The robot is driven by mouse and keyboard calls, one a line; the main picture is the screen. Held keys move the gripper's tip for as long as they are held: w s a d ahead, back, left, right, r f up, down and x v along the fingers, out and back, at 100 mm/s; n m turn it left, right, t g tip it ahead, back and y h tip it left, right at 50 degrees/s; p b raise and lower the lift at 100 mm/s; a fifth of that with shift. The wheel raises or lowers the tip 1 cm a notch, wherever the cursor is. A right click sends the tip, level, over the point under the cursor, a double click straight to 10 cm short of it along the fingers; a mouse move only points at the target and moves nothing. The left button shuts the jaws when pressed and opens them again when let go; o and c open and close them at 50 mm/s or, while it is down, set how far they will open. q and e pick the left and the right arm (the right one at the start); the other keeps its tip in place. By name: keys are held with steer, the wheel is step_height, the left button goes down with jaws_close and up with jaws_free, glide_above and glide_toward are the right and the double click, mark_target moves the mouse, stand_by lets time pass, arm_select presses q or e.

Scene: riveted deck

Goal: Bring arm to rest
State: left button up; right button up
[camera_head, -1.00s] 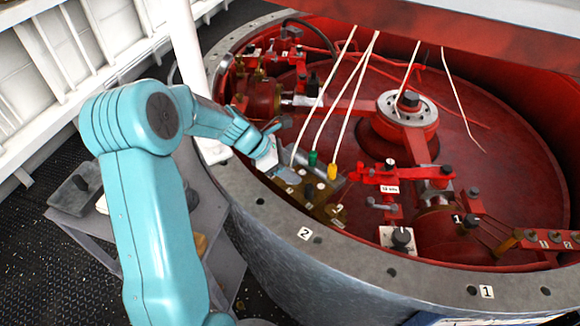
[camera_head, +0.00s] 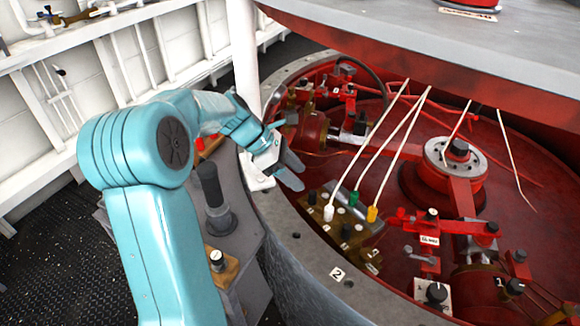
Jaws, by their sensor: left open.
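My left arm (camera_head: 150,200) is teal and comes in from the lower left, bent at the elbow. Its gripper (camera_head: 292,155) is open and empty, its fingers spread. It hangs over the rim of the round red-lined tub (camera_head: 300,245), to the upper left of the brass terminal block (camera_head: 345,245). It appears apart from the block and its plugs. My right gripper does not show.
White, green (camera_head: 353,198) and yellow (camera_head: 372,214) plugs with pale cords stand in the block. A grey side table (camera_head: 235,240) with a dark upright handle (camera_head: 211,185) is beside the tub. A white post (camera_head: 243,60) stands behind the gripper. A grey-topped red slab (camera_head: 430,50) overhangs the tub.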

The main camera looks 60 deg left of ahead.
arm_select(q)
steer(key=shift+v, duration=0.85)
